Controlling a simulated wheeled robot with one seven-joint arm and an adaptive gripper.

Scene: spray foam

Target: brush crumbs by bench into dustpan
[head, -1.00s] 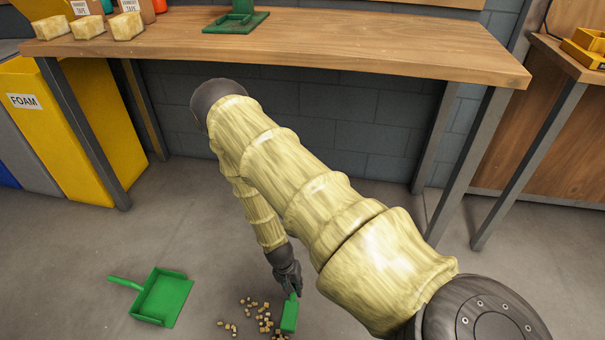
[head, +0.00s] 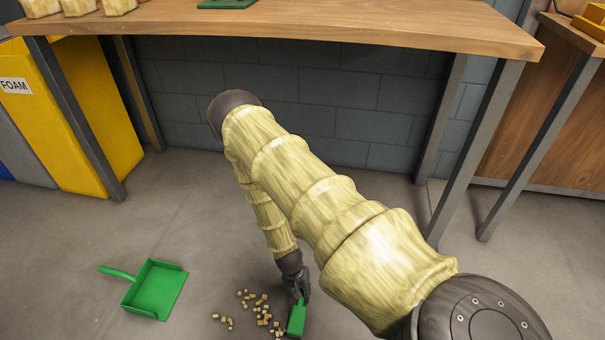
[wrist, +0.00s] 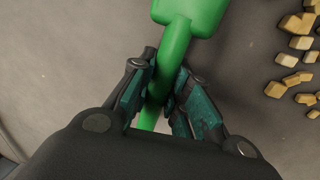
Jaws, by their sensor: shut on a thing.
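My gripper (head: 300,286) is low over the floor and shut on the handle of a green brush (head: 297,319). In the wrist view the green handle (wrist: 177,45) runs between the two fingers, and the brush's wider head is cut off at the top edge. Tan crumbs (head: 262,308) lie scattered on the floor just left of the brush; they also show at the right of the wrist view (wrist: 298,45). A green dustpan (head: 155,289) lies on the floor further left, its handle pointing left. It looks empty. The brush's bristles are not clearly visible.
A wooden workbench (head: 330,27) on metal legs stands behind my arm. A yellow bin (head: 78,120) labelled FOAM stands at the left. Another wooden bench (head: 545,140) is at the right. The floor between crumbs and dustpan is clear.

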